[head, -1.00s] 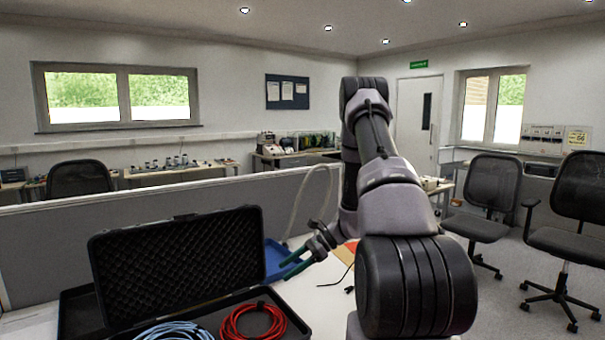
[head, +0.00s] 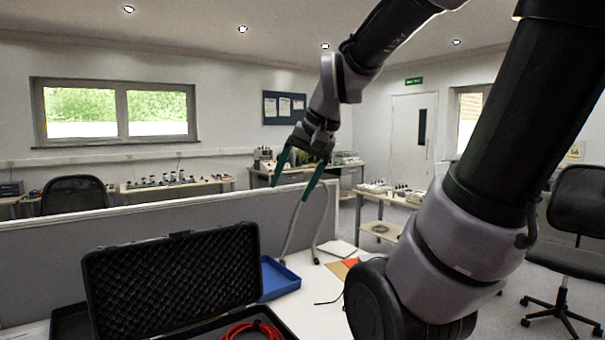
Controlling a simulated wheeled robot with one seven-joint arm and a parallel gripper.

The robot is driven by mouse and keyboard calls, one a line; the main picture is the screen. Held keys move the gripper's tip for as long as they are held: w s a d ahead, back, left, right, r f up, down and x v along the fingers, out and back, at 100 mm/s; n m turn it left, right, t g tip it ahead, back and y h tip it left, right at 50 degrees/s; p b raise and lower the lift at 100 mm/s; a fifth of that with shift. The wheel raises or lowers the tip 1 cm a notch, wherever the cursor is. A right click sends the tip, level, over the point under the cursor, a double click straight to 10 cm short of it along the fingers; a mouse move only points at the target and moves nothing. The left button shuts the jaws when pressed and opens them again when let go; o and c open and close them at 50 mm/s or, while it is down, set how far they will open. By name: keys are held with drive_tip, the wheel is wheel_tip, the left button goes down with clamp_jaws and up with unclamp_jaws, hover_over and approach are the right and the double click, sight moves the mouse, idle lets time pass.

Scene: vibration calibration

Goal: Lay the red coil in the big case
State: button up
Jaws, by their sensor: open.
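The red coil (head: 252,331) lies in the right part of the open big black case (head: 203,324), cut off by the bottom edge of the head view. The case's lid (head: 172,282), lined with dark foam, stands up behind it. My gripper (head: 294,190) is open and empty, its green fingers pointing down. It is raised above the table, up and to the right of the case and apart from the coil. The lower part of the case is out of view.
A blue tray (head: 279,280) stands on the white table just right of the case. A grey partition (head: 60,255) runs behind the table. Papers (head: 342,268) and a thin black cable lie to the right. A chair (head: 578,225) stands at far right.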

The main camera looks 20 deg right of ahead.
drive_tip(key=s, duration=0.1)
drive_tip(key=s+r+n+t, duration=0.1)
drive_tip(key=s+r+t+h, duration=0.1)
drive_tip(key=shift+s+d+r, duration=0.25)
drive_tip(key=shift+s+d, duration=0.05)
drive_tip(key=shift+s, duration=0.05)
idle(1.0)
